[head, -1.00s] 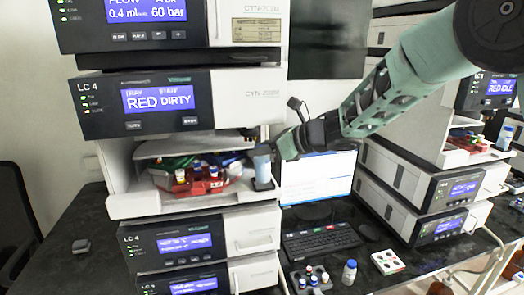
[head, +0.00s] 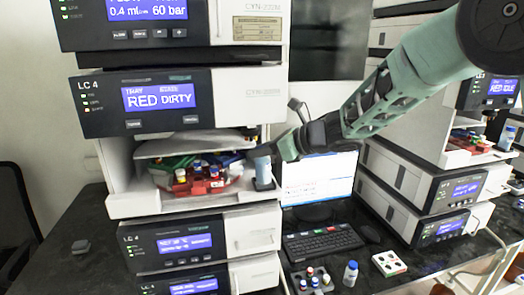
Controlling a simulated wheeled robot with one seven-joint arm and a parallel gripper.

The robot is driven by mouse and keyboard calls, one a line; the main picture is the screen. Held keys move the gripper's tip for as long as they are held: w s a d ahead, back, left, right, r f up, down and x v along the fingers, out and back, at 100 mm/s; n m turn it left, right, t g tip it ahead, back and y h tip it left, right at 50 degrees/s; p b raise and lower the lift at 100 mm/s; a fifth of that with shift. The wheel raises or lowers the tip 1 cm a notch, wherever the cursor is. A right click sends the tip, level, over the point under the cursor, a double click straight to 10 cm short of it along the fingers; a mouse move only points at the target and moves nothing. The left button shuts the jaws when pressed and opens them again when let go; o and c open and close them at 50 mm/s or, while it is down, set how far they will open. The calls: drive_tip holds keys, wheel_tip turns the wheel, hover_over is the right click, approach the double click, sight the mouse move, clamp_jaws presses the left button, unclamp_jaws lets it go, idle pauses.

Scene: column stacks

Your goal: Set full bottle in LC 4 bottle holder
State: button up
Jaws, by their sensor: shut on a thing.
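The LC 4 stack (head: 165,103) stands at the left, with an open bay in its middle. At the bay's right front a bottle (head: 263,169) with a pale blue-grey body stands upright, low at the holder (head: 264,185). My gripper (head: 272,154) comes in from the right and is shut on this bottle near its top. The fingertips are small and partly hidden, and I cannot tell whether the bottle is fully seated. Another bottle with a blue cap (head: 350,273) stands on the bench.
A red tray (head: 190,187) with several vials sits in the bay. The monitor (head: 318,180) and keyboard (head: 322,242) are right of the stack. A dark vial rack (head: 312,281) and a white rack (head: 389,264) lie on the bench. Another stack (head: 425,190) stands at the right.

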drive_tip(key=shift+f+b, duration=0.5)
drive_tip(key=shift+b, duration=0.2)
idle(0.5)
drive_tip(key=o, duration=1)
drive_tip(key=shift+o, duration=0.2)
drive_tip(key=b+v, duration=0.6)
drive_tip(key=v, duration=1.1)
drive_tip(key=s+f+m+h, duration=0.5)
drive_tip(key=s+f+m, duration=0.35)
drive_tip(key=m, duration=0.85)
drive_tip(key=s+f+m+h, duration=0.6)
drive_tip(key=s+m, duration=0.4)
drive_tip(key=m, duration=0.7)
drive_tip(key=s+d+f+m+g, duration=0.1)
drive_tip(key=s+f+m+g, duration=0.1)
drive_tip(key=s, duration=0.5)
drive_tip(key=s+d+f+m+g, duration=0.1)
drive_tip(key=s+f+m+g, duration=0.2)
drive_tip(key=s+m, duration=0.2)
drive_tip(key=s, duration=0.2)
drive_tip(key=shift+s+d+f+m+g+h, duration=0.15)
drive_tip(key=shift+s+f+m+g+h, duration=0.15)
drive_tip(key=shift+h, duration=0.1)
